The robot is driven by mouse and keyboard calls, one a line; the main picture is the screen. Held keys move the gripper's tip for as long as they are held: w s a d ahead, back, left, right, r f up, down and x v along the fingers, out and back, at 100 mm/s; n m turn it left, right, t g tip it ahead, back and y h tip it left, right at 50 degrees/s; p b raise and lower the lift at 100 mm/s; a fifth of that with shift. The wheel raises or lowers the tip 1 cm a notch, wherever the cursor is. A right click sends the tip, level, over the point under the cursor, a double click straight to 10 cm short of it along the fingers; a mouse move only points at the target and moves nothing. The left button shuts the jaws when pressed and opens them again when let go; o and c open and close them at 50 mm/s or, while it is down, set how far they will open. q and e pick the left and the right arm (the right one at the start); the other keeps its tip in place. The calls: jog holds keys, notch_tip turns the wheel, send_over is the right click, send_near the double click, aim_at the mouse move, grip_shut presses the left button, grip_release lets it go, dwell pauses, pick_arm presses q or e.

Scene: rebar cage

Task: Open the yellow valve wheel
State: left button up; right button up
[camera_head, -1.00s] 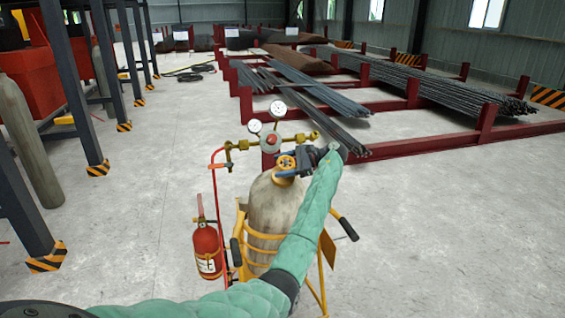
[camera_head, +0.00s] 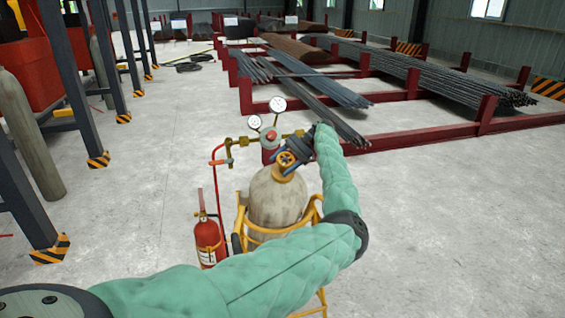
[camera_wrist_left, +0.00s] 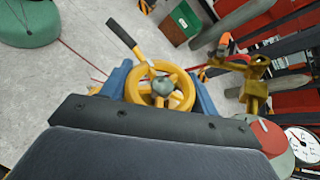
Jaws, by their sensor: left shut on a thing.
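The yellow valve wheel (camera_head: 286,161) sits on top of a beige gas cylinder (camera_head: 276,200). In the left wrist view the wheel (camera_wrist_left: 160,91) shows as a spoked yellow ring with a grey hub. My left gripper (camera_head: 288,157) has its blue fingers on either side of the wheel and is shut on it. In the left wrist view the fingers of this gripper (camera_wrist_left: 160,90) flank the wheel at left and right, and the dark gripper body hides its near side. My right gripper is in neither view.
Brass regulator piping with pressure gauges (camera_head: 268,115) stands right behind the wheel. Red racks (camera_head: 420,138) with steel bars lie behind. Floor is free at the right.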

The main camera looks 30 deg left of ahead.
pick_arm(q)
jog(key=shift+d+n+h, duration=0.2)
jog(key=shift+n+h, duration=1.4)
jog(key=shift+h, duration=0.4)
jog(key=shift+d+f+n+t+h, duration=0.15)
jog(key=shift+n+t+h, duration=0.25)
jog(key=shift+n+h, duration=0.55)
jog(key=shift+f+h, duration=0.1)
jog(key=shift+h, duration=0.35)
jog(key=o, duration=0.9)
jog(key=shift+o, duration=0.3)
